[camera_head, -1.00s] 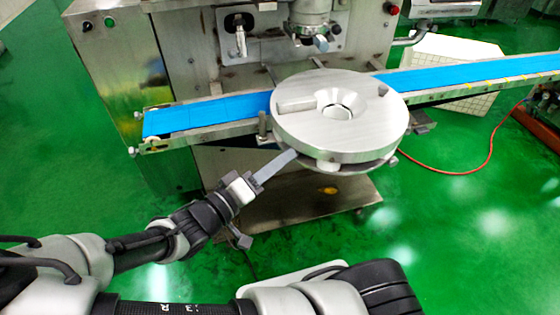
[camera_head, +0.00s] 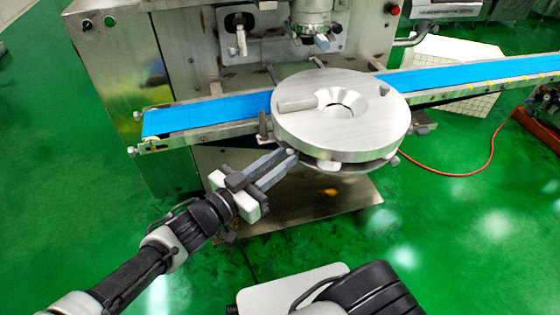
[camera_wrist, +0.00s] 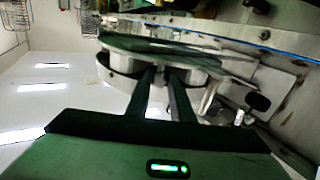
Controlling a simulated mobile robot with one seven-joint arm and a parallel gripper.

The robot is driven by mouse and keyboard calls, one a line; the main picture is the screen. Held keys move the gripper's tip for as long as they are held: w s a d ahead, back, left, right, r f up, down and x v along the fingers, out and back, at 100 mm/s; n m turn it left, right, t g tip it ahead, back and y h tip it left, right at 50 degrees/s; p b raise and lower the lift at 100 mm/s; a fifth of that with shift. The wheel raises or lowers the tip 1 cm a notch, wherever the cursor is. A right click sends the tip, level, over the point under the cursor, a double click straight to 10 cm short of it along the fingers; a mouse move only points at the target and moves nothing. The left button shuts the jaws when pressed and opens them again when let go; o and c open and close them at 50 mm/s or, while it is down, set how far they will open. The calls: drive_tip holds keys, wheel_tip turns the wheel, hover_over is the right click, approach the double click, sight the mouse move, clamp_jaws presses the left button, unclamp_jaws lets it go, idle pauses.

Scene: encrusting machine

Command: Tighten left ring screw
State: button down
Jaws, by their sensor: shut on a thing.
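The round metal ring assembly (camera_head: 330,125) sits in front of the machine, with a wide flat disc on top and a central hole. My gripper (camera_head: 289,154) is at its left front edge, just below the disc. In the wrist view my gripper (camera_wrist: 161,74) has both dark fingers reaching to the ring's side, shut on a small part there, which I take to be the left ring screw. The fingers and the disc rim hide most of the screw, so its turn and seating cannot be told.
A blue conveyor belt (camera_head: 210,112) runs behind the ring to both sides. An upright metal post (camera_head: 263,126) stands close left of the disc. A metal base plate (camera_head: 310,205) lies below. A red hose (camera_head: 470,172) lies on the green floor at right.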

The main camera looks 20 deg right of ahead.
drive_tip(key=shift+a+m+b, duration=0.1)
drive_tip(key=shift+m+b, duration=0.25)
drive_tip(key=shift+m, duration=1.65)
drive_tip(key=c, duration=1.5)
unclamp_jaws()
drive_tip(key=shift+c, duration=0.2)
